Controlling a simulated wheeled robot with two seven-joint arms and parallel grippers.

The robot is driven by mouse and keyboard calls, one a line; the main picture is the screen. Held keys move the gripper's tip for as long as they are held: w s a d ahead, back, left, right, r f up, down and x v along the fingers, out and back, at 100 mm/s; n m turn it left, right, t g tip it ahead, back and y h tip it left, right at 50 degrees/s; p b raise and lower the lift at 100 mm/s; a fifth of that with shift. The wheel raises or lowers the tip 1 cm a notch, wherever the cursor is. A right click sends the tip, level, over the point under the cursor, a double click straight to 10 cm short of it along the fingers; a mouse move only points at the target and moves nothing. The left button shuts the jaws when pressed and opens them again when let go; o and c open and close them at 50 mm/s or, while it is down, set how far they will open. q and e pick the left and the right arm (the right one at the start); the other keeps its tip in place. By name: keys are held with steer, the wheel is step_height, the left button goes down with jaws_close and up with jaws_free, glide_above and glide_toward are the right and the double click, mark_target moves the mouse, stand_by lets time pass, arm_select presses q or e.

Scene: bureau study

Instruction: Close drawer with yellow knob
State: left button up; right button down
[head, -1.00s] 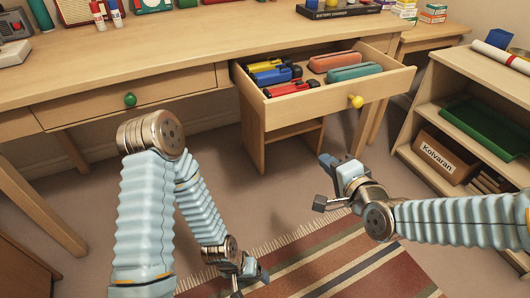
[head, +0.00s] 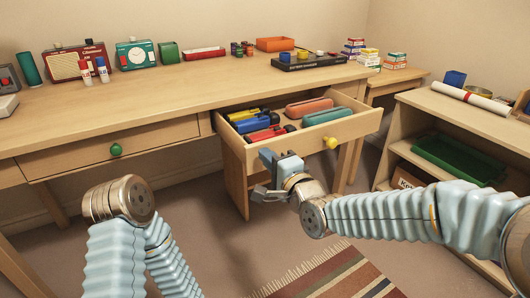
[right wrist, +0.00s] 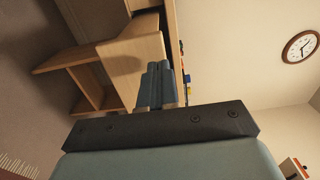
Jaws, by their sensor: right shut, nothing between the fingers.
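The drawer with the yellow knob (head: 331,142) is pulled out from the right side of the desk. Its front panel (head: 300,146) faces me, and several coloured items lie inside. My right gripper (head: 267,157) is shut and empty, in front of the left part of that panel and left of the knob. In the right wrist view its blue fingers (right wrist: 156,72) are together and point toward a wooden panel (right wrist: 134,58); I cannot tell whether they touch it. The knob is not visible there. My left gripper is out of view; only its arm shows at lower left.
A shut drawer with a green knob (head: 116,150) is at the left of the desk (head: 200,85). A low shelf unit (head: 470,112) with a green tray (head: 458,158) stands at the right. A striped rug (head: 345,275) lies on the floor.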

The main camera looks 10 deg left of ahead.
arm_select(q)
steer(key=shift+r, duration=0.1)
arm_select(e)
steer(key=shift+x, duration=0.8)
steer(key=shift+w+a, duration=0.1)
